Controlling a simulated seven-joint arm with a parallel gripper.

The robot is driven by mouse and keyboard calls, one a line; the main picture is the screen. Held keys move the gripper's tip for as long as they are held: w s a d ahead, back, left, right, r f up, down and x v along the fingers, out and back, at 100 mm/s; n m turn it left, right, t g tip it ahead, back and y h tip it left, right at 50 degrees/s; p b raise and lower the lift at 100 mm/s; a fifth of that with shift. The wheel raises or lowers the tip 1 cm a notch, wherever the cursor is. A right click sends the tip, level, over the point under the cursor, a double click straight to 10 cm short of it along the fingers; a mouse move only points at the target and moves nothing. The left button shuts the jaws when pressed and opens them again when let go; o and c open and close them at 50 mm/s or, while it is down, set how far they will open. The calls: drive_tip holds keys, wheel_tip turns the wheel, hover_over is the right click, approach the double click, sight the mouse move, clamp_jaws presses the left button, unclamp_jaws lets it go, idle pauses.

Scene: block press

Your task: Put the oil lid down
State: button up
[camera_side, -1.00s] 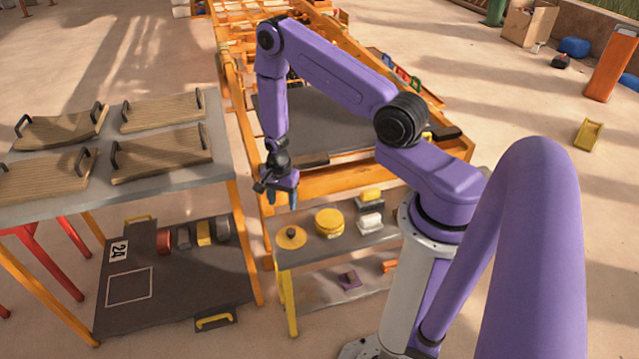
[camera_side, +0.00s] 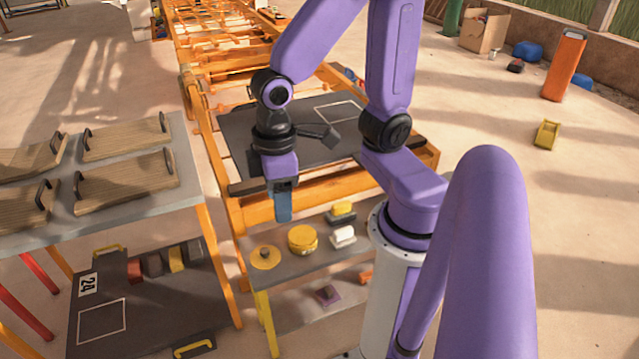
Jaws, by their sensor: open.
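The oil lid, a flat yellow disc with a small knob (camera_side: 265,258), lies on the left end of the grey shelf top (camera_side: 285,268). A round yellow tin (camera_side: 302,240) stands just right of it, apart from it. My gripper (camera_side: 283,212) points down above the shelf, behind the lid and tin in the picture, apart from both. Its blue fingers are seen edge-on, so the gap between them is hidden. It is open, and nothing shows in it.
A yellow sponge-like block (camera_side: 342,209) and a white block (camera_side: 343,236) sit on the shelf's right side. An orange frame with a dark plate (camera_side: 265,140) stands behind. A table with wooden boards (camera_side: 125,180) is at left.

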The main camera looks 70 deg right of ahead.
drive_tip(key=s+d+r+n, duration=0.2)
drive_tip(key=s+r+n, duration=0.1)
drive_tip(key=s+n, duration=0.2)
drive_tip(key=shift+s, duration=0.9)
